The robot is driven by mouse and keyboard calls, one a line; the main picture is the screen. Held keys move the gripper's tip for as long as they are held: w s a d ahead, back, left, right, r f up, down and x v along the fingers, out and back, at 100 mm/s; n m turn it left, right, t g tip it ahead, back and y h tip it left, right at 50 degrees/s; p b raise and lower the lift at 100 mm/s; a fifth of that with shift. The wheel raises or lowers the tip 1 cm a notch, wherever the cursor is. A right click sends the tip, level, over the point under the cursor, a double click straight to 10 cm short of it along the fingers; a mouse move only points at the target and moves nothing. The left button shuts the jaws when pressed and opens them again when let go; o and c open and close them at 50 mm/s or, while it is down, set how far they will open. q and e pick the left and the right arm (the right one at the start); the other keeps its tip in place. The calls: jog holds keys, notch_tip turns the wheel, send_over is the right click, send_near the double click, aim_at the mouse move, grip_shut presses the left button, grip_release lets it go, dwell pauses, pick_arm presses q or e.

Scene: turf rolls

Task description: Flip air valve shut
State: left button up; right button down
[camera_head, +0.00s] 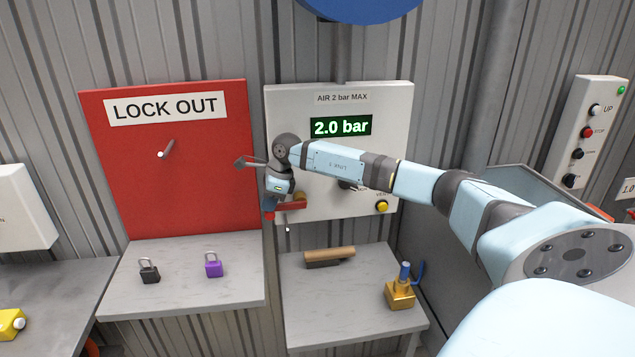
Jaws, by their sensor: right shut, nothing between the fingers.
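The air panel (395,115) is a pale board marked "AIR 2 bar MAX", and its green display (341,126) reads 2.0 bar. At its lower left is a brass valve (300,197) with a red lever (291,206), which appears to lie roughly level. My right gripper (269,211) is shut and empty, pointing down just left of the lever. Whether it touches the lever is hard to tell. My right wrist and forearm cross in front of the panel and hide part of it. My left gripper is not in view.
Left is the red LOCK OUT board (200,185) with a peg (166,148). Below it, a shelf (190,297) holds a black padlock (149,271) and a purple padlock (213,265). The right shelf (350,318) holds a wooden-handled tool (330,256) and a brass block (400,293).

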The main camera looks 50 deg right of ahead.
jog(key=shift+s+a+f, duration=0.1)
jog(key=shift+a+f, duration=0.1)
jog(key=shift+f, duration=0.05)
jog(key=r+p, duration=0.1)
jog(key=r, duration=0.1)
jog(key=r+p, duration=0.1)
jog(key=r, duration=0.1)
jog(key=shift+w+d, duration=0.15)
jog(key=shift+w, duration=0.05)
notch_tip(320, 180, up, 11)
jog(key=b, duration=0.2)
jog(key=shift+f, duration=0.2)
jog(key=shift+f, duration=0.1)
